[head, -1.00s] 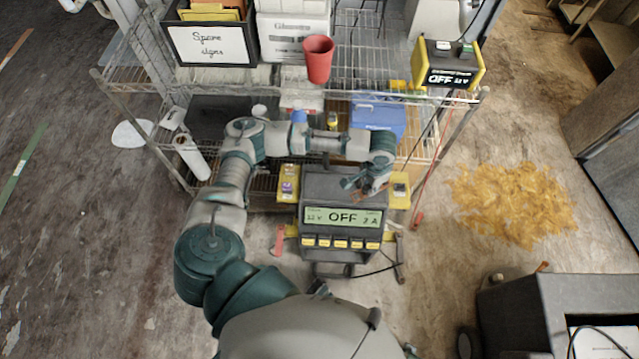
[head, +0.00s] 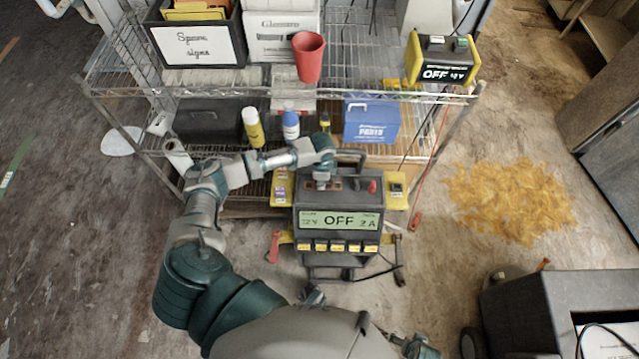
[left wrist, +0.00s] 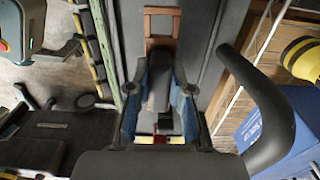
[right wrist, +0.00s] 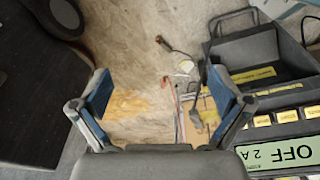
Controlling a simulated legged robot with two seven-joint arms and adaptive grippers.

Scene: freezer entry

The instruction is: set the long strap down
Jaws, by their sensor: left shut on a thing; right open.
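The long strap (left wrist: 161,24), a brown, copper-coloured strip with a slot, sticks out past my left fingertips in the left wrist view. My left gripper (left wrist: 160,92) is shut on it; the dark finger parts hide the held portion. In the head view my left gripper (head: 322,181) is low over the top of the grey charger (head: 340,245), left of its red post (head: 372,187). I cannot tell whether the strap touches the charger top. My right gripper (right wrist: 161,92) is open and empty, with floor visible between its fingers.
The charger's display reads OFF, and a dark handle (head: 350,156) arches behind its top. A wire shelf behind holds a yellow bottle (head: 253,128), a blue-and-white bottle (head: 290,126), a blue parts box (head: 371,121) and a red cup (head: 308,58). Orange-yellow matter (head: 510,200) covers floor at right.

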